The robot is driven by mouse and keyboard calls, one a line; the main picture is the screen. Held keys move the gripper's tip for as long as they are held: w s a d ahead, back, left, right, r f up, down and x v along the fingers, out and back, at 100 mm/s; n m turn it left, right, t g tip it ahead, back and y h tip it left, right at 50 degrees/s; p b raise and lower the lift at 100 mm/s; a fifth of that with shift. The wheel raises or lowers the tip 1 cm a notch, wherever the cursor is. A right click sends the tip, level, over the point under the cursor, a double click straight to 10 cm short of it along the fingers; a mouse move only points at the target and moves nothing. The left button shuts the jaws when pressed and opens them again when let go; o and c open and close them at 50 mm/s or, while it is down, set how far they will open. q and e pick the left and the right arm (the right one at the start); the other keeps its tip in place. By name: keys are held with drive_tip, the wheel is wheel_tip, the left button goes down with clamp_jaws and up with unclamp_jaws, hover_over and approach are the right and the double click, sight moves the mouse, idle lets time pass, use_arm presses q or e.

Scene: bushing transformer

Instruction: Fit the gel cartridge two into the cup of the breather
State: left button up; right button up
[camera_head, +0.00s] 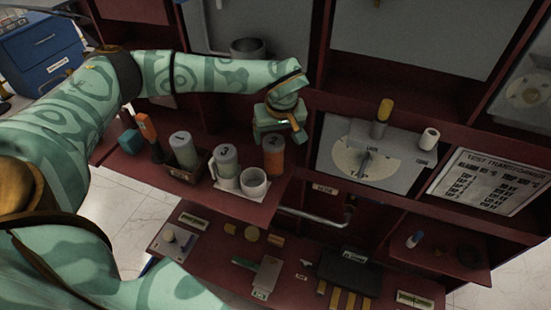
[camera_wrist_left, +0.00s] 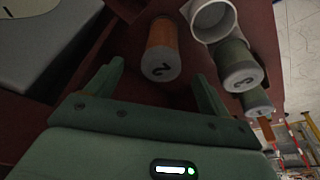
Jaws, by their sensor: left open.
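Gel cartridge two (camera_head: 273,157) is an orange cylinder marked 2, standing on the red shelf; it also shows in the left wrist view (camera_wrist_left: 161,48). My left gripper (camera_head: 283,132) is open and empty, close to cartridge two. In the left wrist view the cartridge lies just beyond the gap between its fingers (camera_wrist_left: 158,74), not gripped. The white cup (camera_head: 253,185) stands open and looks empty to the front left of cartridge two; it also shows in the left wrist view (camera_wrist_left: 212,20). My right gripper is not in view.
Grey-green cartridge three (camera_head: 227,163) stands beside the cup on a white plate. Cartridge one (camera_head: 183,150) stands in a dark holder farther left, near an orange-handled tool (camera_head: 148,130). A grey panel with a dial (camera_head: 362,163) is to the right. A lower shelf holds several small parts.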

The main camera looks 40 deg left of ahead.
sight(274, 141)
use_arm(q)
drive_tip(key=shift+x, duration=0.95)
drive_tip(key=b+x, duration=0.1)
drive_tip(key=x, duration=0.1)
drive_tip(key=a+b+x, duration=0.1)
drive_tip(key=b+x, duration=0.1)
drive_tip(key=x, duration=0.1)
drive_tip(key=shift+w, duration=0.25)
drive_tip(key=shift+r, duration=0.15)
drive_tip(key=shift+c, duration=0.7)
drive_tip(key=c, duration=1.2)
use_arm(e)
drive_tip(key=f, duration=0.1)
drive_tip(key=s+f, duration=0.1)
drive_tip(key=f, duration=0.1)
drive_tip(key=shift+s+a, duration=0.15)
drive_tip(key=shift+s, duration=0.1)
use_arm(q)
drive_tip(key=shift+r, duration=0.1)
